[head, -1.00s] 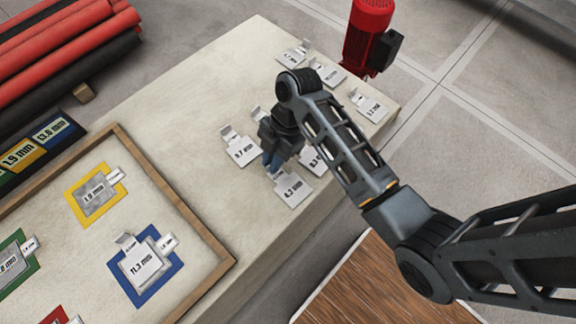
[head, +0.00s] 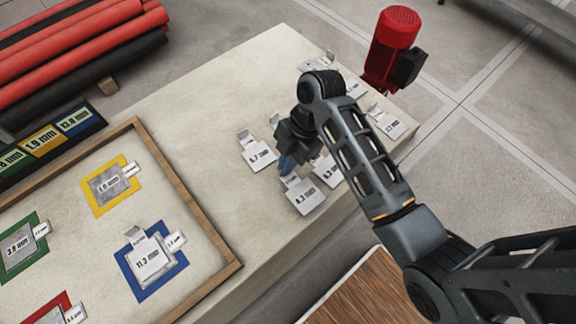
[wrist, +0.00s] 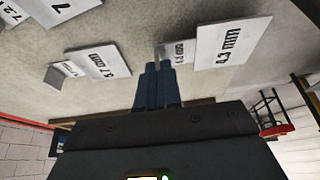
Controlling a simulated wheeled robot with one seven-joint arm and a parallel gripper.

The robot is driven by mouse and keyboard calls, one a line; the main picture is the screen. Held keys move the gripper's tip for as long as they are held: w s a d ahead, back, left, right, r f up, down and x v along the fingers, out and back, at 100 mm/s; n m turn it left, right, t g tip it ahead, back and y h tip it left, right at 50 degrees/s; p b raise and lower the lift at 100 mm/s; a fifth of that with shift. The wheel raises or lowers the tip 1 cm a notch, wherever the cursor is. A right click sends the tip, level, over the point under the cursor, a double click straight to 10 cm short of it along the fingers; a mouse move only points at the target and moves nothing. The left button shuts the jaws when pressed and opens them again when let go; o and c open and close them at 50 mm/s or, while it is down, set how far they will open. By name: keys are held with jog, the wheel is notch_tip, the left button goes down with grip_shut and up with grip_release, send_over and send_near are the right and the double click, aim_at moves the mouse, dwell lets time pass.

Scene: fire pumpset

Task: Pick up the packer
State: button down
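Several pale metal packers with bent tabs and printed sizes lie at the right end of the table. The nearest, which seems to read 6.3 mm (head: 305,196), is below my gripper (head: 287,166). It also shows in the wrist view (wrist: 228,45), to the right of my fingers. My gripper's blue fingers (wrist: 158,68) are close together, with the packer's thin upright tab at their tips. They look shut on that tab. I cannot tell whether the plate is clear of the table. A packer that seems to read 5.7 mm (head: 257,153) lies to the left.
A wood-framed board (head: 190,205) with coloured squares holding packers is at the left. Another packer (head: 388,124) lies near the right edge, close to a red pump motor (head: 394,40). Red and black rolls (head: 80,45) are at the back left. The table middle is clear.

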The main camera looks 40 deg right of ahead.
jog(key=shift+r, duration=0.85)
jog(key=w+d+r+p, duration=0.2)
jog(key=d+r, duration=0.5)
jog(key=d, duration=0.4)
jog(key=shift+w+d+p, duration=0.15)
jog(key=shift+w+p, duration=0.15)
jog(key=shift+p, duration=0.3)
